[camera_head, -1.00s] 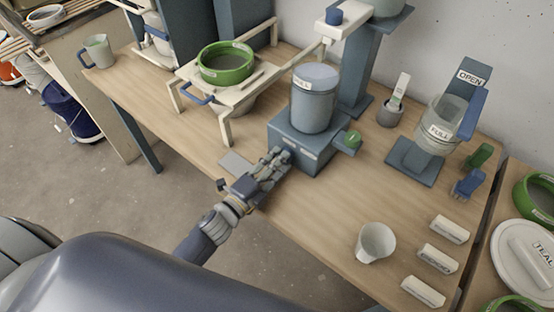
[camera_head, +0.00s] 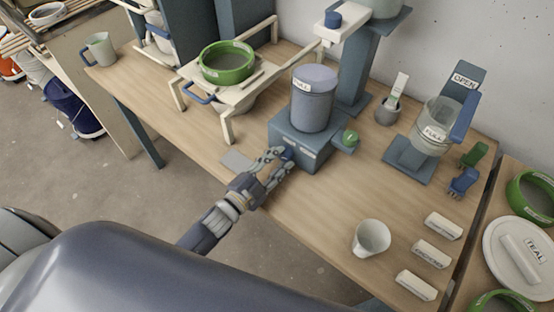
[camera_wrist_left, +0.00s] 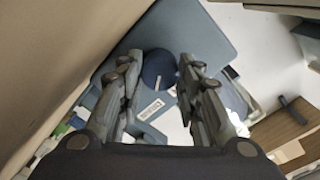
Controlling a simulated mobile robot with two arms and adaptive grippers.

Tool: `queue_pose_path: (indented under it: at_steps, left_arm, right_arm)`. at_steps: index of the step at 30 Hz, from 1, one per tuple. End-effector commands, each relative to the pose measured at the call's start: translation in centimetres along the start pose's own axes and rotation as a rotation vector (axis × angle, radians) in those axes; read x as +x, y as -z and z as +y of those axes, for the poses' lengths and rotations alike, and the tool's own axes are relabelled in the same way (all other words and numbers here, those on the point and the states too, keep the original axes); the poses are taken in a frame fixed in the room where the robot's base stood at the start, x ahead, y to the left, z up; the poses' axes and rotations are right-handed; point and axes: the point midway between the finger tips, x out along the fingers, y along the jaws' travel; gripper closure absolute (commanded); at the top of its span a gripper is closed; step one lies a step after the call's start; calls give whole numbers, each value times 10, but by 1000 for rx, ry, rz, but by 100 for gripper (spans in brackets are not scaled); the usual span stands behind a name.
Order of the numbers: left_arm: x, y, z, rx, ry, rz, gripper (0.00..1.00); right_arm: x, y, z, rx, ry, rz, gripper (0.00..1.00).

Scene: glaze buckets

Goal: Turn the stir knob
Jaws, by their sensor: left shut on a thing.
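The stir knob is a round dark blue knob (camera_wrist_left: 158,68) with a white line on its face, seen between the two fingers in the left wrist view. In the head view the knob (camera_head: 288,153) shows a little at the front of the blue-grey mixer base (camera_head: 310,157). A lidded, labelled blue-grey bucket (camera_head: 313,100) stands upright on that base. My left gripper (camera_head: 279,158) reaches in at the base's front face and is shut on the knob, one finger on each side. The fingers (camera_wrist_left: 157,80) partly hide its edges. My right gripper is not in view.
A green button (camera_head: 350,138) sticks out at the base's right side. A white cup (camera_head: 371,238) and white label blocks (camera_head: 431,253) stand on the table's front right. A rack with a green-rimmed sieve (camera_head: 228,62) stands to the left. A grey plate (camera_head: 237,160) lies beside my gripper.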

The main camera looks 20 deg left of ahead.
Motion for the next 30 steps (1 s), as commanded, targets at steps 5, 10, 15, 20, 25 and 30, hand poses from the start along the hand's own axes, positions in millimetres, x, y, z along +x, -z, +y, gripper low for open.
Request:
queue_pose_path:
  at_steps: [5, 10, 15, 20, 25, 30]
  left_arm:
    - [2, 1, -3, -9, 6, 4, 91]
    - [2, 1, -3, -9, 6, 4, 91]
    - [2, 1, -3, -8, 6, 4, 54]
    - [1, 1, -2, -8, 3, 3, 46]
    - [0, 0, -1, -9, 2, 2, 46]
    - [-8, 0, 0, -9, 0, 0, 46]
  right_arm:
    - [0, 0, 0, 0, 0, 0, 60]
    - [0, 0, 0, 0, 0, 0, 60]
    - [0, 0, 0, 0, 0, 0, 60]
    - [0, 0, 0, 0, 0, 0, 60]
    - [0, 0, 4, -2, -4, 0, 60]
    - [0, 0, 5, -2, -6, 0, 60]
